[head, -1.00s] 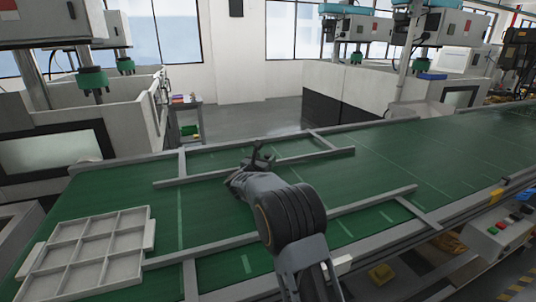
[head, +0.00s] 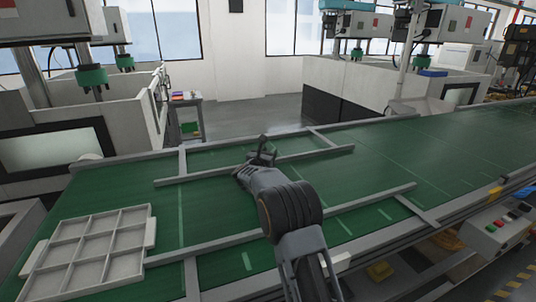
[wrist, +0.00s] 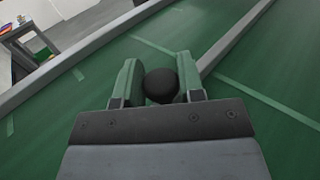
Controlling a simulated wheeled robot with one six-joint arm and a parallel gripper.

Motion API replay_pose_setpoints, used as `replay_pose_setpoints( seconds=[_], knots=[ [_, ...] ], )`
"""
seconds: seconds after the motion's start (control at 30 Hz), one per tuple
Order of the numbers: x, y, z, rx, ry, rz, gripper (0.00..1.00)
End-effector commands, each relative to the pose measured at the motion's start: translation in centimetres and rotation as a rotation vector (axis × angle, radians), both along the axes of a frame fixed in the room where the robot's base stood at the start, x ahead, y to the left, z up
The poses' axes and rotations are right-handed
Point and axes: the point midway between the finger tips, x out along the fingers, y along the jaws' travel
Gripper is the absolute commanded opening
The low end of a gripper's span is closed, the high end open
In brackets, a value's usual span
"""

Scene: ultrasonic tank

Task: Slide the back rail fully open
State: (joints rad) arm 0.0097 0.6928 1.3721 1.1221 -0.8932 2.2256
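The back rail (head: 200,174) is a long grey bar lying slantwise over the green conveyor belt in the head view. It also runs to the upper right in the wrist view (wrist: 232,41). My gripper (head: 265,151) is at the middle of this rail. In the wrist view, the two green fingers of my gripper (wrist: 160,78) stand on either side of a round black knob (wrist: 160,84) and appear closed against it. The knob lies in line with the rail; its foot is hidden behind the gripper.
The front rail (head: 365,202) lies nearer, parallel to the back one, with my arm over it. A pale compartment tray (head: 87,240) sits at the belt's left. Grey cross bars (head: 330,142) join the rails to the belt edges. The belt (head: 445,150) is clear to the right.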

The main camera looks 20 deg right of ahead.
Motion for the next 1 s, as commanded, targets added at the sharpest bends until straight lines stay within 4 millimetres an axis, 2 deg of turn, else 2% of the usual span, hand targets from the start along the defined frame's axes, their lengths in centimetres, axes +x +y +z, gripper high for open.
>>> replay_pose_setpoints(
  seconds=[0.03,0.33,0.47,0.57,0.8,1.0],
  knots=[
    [0.0,0.0,0.0,0.000,0.000,0.000,0.27],
    [0.0,0.0,0.0,0.000,0.000,0.000,0.00],
    [0.1,0.0,0.0,0.000,0.000,0.000,0.00],
    [0.9,0.0,0.1,0.000,-0.001,-0.001,0.00],
    [4.9,0.0,0.3,0.001,-0.002,-0.002,0.00],
    [7.6,-0.1,0.5,0.000,0.000,-0.002,0.00]
  ],
)
